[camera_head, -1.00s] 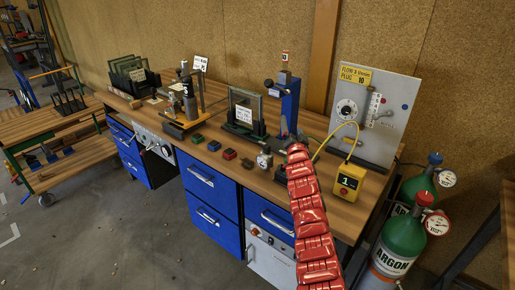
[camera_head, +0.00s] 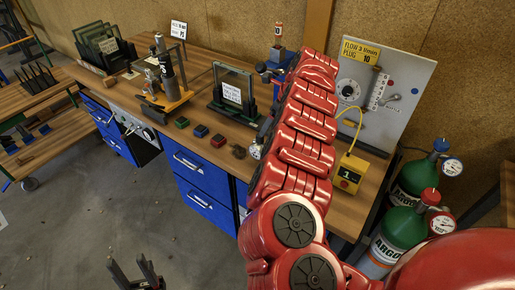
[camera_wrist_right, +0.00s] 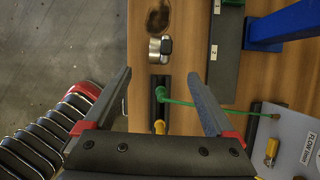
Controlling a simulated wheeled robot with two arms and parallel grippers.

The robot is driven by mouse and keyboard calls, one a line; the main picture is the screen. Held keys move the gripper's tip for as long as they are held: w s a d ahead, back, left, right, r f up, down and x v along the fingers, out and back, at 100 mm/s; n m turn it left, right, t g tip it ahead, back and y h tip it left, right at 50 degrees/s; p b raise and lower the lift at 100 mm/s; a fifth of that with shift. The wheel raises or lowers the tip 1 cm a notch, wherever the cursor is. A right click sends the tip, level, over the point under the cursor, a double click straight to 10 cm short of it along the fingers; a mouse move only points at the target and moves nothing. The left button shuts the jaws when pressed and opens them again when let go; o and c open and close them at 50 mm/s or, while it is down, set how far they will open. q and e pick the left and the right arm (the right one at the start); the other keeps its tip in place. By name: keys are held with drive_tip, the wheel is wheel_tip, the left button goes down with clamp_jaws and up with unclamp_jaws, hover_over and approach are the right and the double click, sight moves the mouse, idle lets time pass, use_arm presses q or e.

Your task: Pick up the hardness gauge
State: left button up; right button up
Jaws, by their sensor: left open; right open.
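What looks like the hardness gauge, a small silver round-faced piece (camera_head: 256,149), stands near the bench's front edge in the head view, partly hidden by my right arm. In the right wrist view a silver piece with a dark knob (camera_wrist_right: 160,48) lies on the wood, just beyond and between the fingertips of my right gripper (camera_wrist_right: 160,73). That gripper is open and empty, not touching it. In the head view the right gripper is hidden behind the red arm. My left gripper (camera_head: 138,272) is open and empty at the bottom, over the floor in front of the bench.
Red and green blocks (camera_head: 218,141) and a glass frame in a green stand (camera_head: 233,88) are on the bench (camera_head: 215,165). A yellow box (camera_head: 349,172) and flow panel (camera_head: 383,90) are at right. Green gas bottles (camera_head: 400,235) stand beside the bench. A green cable (camera_wrist_right: 205,104) crosses nearby.

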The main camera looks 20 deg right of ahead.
sight(261, 142)
drive_tip(key=x, duration=0.8)
drive_tip(key=shift+d+f, duration=0.2)
drive_tip(key=shift+f, duration=0.2)
drive_tip(key=shift+w+a+f, duration=0.2)
drive_tip(key=shift+w+f, duration=0.1)
drive_tip(key=shift+f, duration=0.3)
drive_tip(key=shift+w+a+f+p, duration=0.1)
drive_tip(key=shift+a+f+p, duration=0.05)
drive_tip(key=shift+f+p, duration=0.45)
drive_tip(key=p+x, duration=0.1)
drive_tip(key=x, duration=0.1)
drive_tip(key=shift+w+f, duration=0.1)
drive_tip(key=shift+f, duration=0.2)
drive_tip(key=shift+w+a+f, duration=0.2)
drive_tip(key=shift+a+f, duration=0.1)
drive_tip(key=shift+f, duration=0.35)
clamp_jaws()
